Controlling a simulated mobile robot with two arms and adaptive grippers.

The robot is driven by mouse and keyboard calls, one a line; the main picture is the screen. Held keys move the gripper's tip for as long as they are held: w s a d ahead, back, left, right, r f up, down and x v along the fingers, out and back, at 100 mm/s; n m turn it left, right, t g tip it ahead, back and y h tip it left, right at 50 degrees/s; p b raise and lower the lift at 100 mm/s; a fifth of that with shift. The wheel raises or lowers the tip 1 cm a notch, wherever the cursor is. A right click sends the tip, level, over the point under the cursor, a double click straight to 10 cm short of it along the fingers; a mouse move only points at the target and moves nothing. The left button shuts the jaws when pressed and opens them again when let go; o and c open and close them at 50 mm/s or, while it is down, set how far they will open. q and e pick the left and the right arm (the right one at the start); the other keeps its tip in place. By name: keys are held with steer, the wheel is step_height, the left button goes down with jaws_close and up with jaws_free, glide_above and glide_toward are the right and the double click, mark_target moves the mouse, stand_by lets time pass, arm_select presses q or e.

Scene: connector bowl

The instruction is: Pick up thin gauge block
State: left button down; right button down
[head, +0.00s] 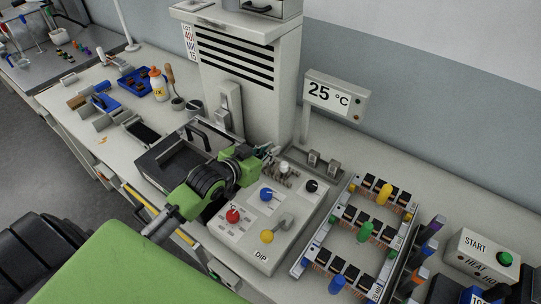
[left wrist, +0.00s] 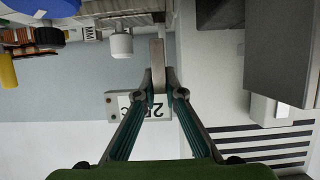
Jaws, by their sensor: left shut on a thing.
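My left gripper (head: 268,152) reaches in from the left, above the back edge of the grey control panel. In the left wrist view the two fingertips (left wrist: 160,88) are closed on a thin, flat grey block (left wrist: 157,54), which looks like the thin gauge block. It sticks out straight beyond the tips. In the head view the block is too small and too hidden by the gripper to make out. I cannot tell whether it still touches what is behind it. My right gripper is not in view.
The control panel (head: 245,245) has red, blue, yellow and black knobs. Small metal pieces (head: 285,170) stand close to the gripper. A 25 °C display (head: 335,97) stands behind on a post. A rack (head: 330,250) of dark blocks is at right, a black tray (head: 180,165) at left.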

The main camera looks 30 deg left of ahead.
arm_select(q)
steer(key=s+d+r, duration=0.3)
steer(key=s+r, duration=0.6)
steer(key=s, duration=0.3)
steer(key=shift+s, duration=0.25)
steer(key=shift+f, duration=0.15)
steer(key=s+d+r+m+g+h+b, duration=0.2)
steer(key=d+m+g+h, duration=0.3)
steer(key=m+h, duration=0.4)
steer(key=shift+s+d+b, duration=0.35)
steer(key=shift+s+d, duration=0.4)
steer(key=shift+s, duration=0.05)
